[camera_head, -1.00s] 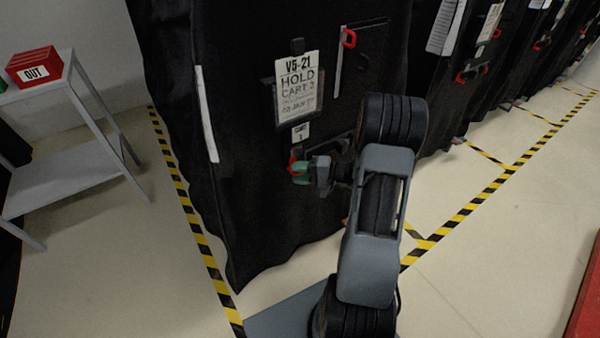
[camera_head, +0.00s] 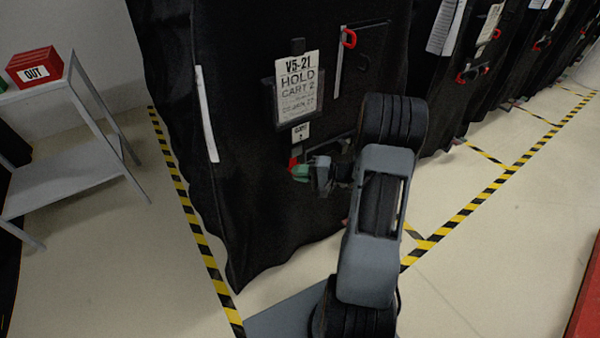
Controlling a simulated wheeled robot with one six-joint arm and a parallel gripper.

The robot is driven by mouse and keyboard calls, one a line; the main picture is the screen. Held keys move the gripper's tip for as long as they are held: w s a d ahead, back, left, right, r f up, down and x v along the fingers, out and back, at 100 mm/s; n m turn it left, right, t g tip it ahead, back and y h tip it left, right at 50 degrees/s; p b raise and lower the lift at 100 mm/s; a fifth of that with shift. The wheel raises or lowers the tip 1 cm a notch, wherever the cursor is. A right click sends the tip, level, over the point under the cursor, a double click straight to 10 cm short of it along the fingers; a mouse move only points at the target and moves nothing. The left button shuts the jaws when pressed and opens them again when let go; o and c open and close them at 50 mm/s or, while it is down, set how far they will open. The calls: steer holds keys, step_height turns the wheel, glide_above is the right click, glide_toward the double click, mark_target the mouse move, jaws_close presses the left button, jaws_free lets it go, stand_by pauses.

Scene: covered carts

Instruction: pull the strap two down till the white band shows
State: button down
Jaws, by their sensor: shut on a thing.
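The black cloth cover of the cart (camera_head: 240,130) hangs in the middle of the view. A red pull (camera_head: 293,163) shows low on its front, below a small white label (camera_head: 300,133). My gripper (camera_head: 300,172) is at this pull and shut on it, with a green piece at its tip. The jaws hide most of the pull and any strap behind it. Another red pull (camera_head: 349,38) hangs higher up, beside a narrow pale strip (camera_head: 338,75). I cannot make out a white band at the held pull.
A sign (camera_head: 297,88) reading "V5-21 HOLD CART" hangs above the small label. A grey shelf stand (camera_head: 80,182) with a red "OUT" box (camera_head: 35,68) is at left. More covered carts stand at right. Yellow-black tape (camera_head: 190,215) marks the floor.

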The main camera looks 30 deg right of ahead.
step_height(320, 180, down, 11)
steer(key=b, duration=0.9)
steer(key=shift+r, duration=0.15)
steer(key=c, duration=1.2)
jaws_free()
steer(key=shift+s+d+r, duration=0.1)
steer(key=p+v, duration=0.3)
steer(key=v, duration=1)
steer(key=shift+s+d, duration=0.2)
steer(key=shift+s, duration=0.05)
steer(key=shift+r, duration=0.1)
